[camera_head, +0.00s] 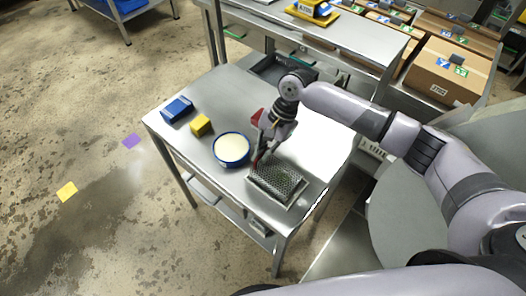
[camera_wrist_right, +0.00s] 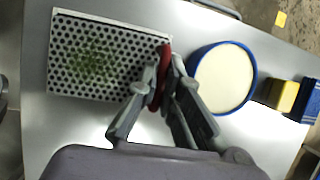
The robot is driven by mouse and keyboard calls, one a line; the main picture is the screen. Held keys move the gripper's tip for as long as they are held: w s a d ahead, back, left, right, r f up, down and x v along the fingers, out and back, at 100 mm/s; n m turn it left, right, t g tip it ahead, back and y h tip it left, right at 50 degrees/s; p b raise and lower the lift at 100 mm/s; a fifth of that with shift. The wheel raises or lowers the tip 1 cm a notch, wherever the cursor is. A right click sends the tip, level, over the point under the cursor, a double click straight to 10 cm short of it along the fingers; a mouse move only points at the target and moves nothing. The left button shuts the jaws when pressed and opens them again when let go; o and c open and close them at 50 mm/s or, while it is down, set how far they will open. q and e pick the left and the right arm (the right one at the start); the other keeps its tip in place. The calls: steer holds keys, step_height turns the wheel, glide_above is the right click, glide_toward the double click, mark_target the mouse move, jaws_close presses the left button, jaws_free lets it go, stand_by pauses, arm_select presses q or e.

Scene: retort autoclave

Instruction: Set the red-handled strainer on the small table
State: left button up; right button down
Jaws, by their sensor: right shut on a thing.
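The strainer (camera_head: 280,180) is a rectangular metal basket with a perforated base, over the near right part of the small steel table (camera_head: 225,92). In the right wrist view the strainer (camera_wrist_right: 100,62) shows round holes and some green bits in the middle. Its red handle (camera_wrist_right: 166,64) is at its edge, between the fingers of my right gripper (camera_wrist_right: 168,80). My right gripper (camera_head: 262,150) is shut on this handle. I cannot tell whether the strainer's base touches the tabletop. My left gripper is out of view.
A blue-rimmed bowl with pale contents (camera_head: 231,150) stands close beside the strainer. A yellow block (camera_head: 201,125) and a blue box (camera_head: 177,109) are farther left. A dark tray (camera_head: 275,70) lies at the back. A higher shelf with cartons (camera_head: 449,72) stands behind.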

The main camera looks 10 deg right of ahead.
stand_by(0.7)
steer(key=c, duration=1.7)
jaws_free()
steer(key=shift+f, duration=0.1)
steer(key=v, duration=0.7)
steer(key=shift+w+r, duration=0.1)
steer(key=shift+r, duration=0.15)
